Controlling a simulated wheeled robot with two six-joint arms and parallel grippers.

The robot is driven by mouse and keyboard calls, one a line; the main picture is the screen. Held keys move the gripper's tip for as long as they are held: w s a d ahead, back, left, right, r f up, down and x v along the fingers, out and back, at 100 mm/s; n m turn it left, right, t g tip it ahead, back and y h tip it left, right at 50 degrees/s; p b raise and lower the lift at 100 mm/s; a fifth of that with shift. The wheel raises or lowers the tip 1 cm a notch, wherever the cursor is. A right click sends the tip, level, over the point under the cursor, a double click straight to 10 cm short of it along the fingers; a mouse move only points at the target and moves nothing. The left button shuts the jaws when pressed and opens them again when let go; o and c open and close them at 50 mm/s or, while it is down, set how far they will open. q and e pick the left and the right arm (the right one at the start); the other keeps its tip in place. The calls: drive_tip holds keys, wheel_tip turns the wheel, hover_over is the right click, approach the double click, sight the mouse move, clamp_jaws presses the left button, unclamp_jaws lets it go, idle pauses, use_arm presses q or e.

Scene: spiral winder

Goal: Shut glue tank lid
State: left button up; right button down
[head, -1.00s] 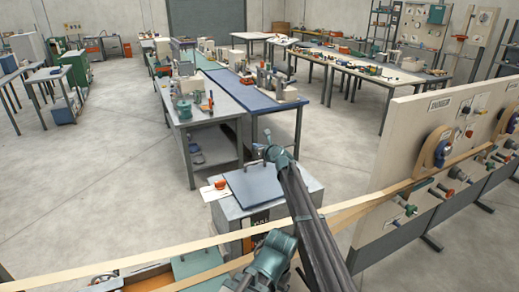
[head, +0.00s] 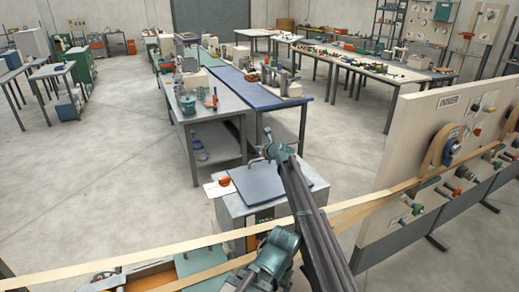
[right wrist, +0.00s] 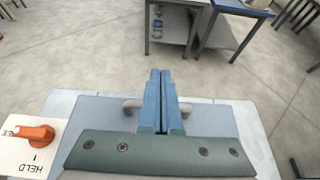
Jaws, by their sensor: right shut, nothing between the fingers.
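The glue tank (head: 234,214) stands in the lower middle of the head view. Its flat blue-grey lid (head: 257,184) appears to lie over the tank top; I cannot tell whether a small gap is left. The lid also shows in the right wrist view (right wrist: 220,118), with a grey handle (right wrist: 131,106) near its far edge. My right gripper (head: 266,143) reaches over the lid to that far edge. In the right wrist view its blue fingers (right wrist: 161,80) are together and empty, between the visible ends of the handle; contact is unclear. My left gripper is out of view.
An orange knob (right wrist: 38,134) sits on a white plate marked HELD beside the lid. A tan strip (head: 150,262) crosses in front of the tank. A panel with spools and knobs (head: 400,165) stands at right. A workbench (head: 215,105) stands behind, with open floor between.

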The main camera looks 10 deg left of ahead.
drive_tip(key=p+v, duration=0.6)
drive_tip(key=v, duration=0.8)
drive_tip(key=s+d+f+n+g+h, duration=0.2)
drive_tip(key=s+d+f+n+g, duration=0.15)
drive_tip(key=s+d+n, duration=0.8)
drive_tip(key=s+d+f+n+g+h, duration=0.4)
drive_tip(key=s+d+n, duration=0.45)
drive_tip(key=s, duration=0.65)
drive_tip(key=s+d+f+n+g+h, duration=0.15)
drive_tip(key=s+d+f+n, duration=0.35)
drive_tip(key=s+d+n, duration=0.65)
drive_tip(key=s+a+f+g+b, duration=0.1)
drive_tip(key=s+a+f+b, duration=0.2)
drive_tip(key=a+f+b, duration=0.2)
drive_tip(key=s+a+f+n+h+b, duration=0.1)
drive_tip(key=s+a+f+b, duration=0.3)
drive_tip(key=a+f+b, duration=0.2)
drive_tip(key=shift+a+f+g, duration=0.2)
drive_tip(key=shift+a+g, duration=0.2)
drive_tip(key=shift+a, duration=0.4)
drive_tip(key=shift+s, duration=0.1)
